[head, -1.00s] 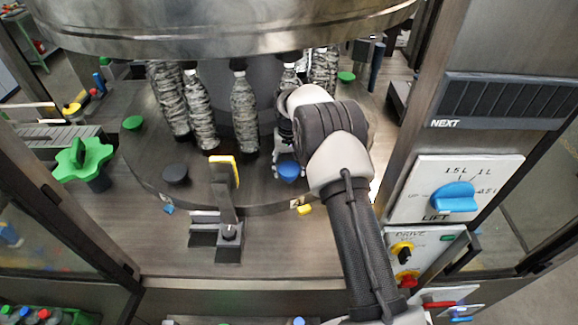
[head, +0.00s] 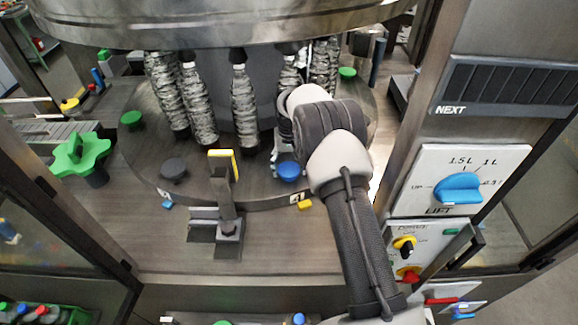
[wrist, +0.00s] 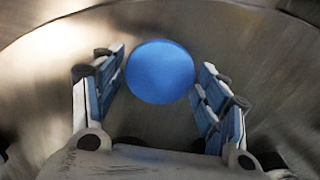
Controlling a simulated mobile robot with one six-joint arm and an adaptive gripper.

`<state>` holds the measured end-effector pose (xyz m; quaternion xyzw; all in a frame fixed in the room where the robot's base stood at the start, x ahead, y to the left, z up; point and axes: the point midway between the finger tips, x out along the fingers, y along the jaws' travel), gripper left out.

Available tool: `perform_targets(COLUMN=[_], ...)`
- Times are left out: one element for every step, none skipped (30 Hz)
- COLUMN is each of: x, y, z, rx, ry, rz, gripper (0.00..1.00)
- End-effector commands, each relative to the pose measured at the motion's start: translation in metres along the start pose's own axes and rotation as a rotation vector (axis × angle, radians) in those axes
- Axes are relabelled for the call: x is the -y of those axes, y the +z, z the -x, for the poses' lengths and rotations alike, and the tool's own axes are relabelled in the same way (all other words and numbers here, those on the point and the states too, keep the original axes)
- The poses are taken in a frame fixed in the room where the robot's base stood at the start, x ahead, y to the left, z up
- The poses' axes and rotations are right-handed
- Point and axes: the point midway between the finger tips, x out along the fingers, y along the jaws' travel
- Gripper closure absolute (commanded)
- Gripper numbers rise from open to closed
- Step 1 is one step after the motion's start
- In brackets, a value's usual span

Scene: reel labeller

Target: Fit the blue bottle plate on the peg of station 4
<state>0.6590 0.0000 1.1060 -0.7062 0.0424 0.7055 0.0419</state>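The blue bottle plate (head: 288,171) is a round blue disc near the front right edge of the dark round table (head: 245,190), close behind the label marked 4 (head: 300,198). My gripper (head: 281,158) is at the plate, partly hidden by my own wrist. In the wrist view the plate (wrist: 160,71) lies between the fingertips of my gripper (wrist: 161,75). The fingers are spread, with a narrow gap on each side of the disc. The peg of station 4 is not visible. I cannot tell whether the plate sits on it.
A dark plate (head: 173,168) and green plates (head: 131,119) sit around the table. A yellow-topped post (head: 222,175) stands at the front. The control panel (head: 455,185) is at the right.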

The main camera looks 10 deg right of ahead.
Motion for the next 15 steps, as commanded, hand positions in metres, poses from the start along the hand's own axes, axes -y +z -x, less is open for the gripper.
perform_targets(x=[0.0000, 0.0000, 0.0000, 0.0000, 0.0000, 0.0000, 0.0000, 0.0000, 0.0000, 0.0000, 0.0000, 0.0000, 0.0000, 0.0000, 0.0000], y=[0.0000, 0.0000, 0.0000, 0.0000, 0.0001, 0.0001, 0.0001, 0.0001, 0.0001, 0.0001, 0.0001, 0.0001, 0.0002, 0.0003, 0.0003], z=[0.0001, 0.0001, 0.0000, 0.0000, 0.0000, 0.0000, 0.0000, -0.0001, -0.0001, -0.0001, -0.0001, -0.0001, -0.0001, -0.0003, -0.0001], rx=[0.000, 0.000, 0.000, 0.000, 0.000, 0.000, 0.000, 0.000, 0.000, 0.000, 0.000, 0.000, 0.000, 0.001, 0.001], ry=[0.000, 0.000, 0.000, 0.000, 0.000, 0.000, 0.000, 0.000, 0.000, 0.000, 0.000, 0.000, 0.000, 0.000, 0.000], rz=[0.000, 0.000, 0.000, 0.000, 0.000, 0.000, 0.000, 0.000, 0.000, 0.000, 0.000, 0.000, 0.000, 0.000, 0.000], gripper=[0.26, 0.24, 0.22, 0.20, 0.18, 0.16, 0.16, 0.16, 0.16, 0.16, 0.16, 0.16, 0.16, 0.16, 0.16])
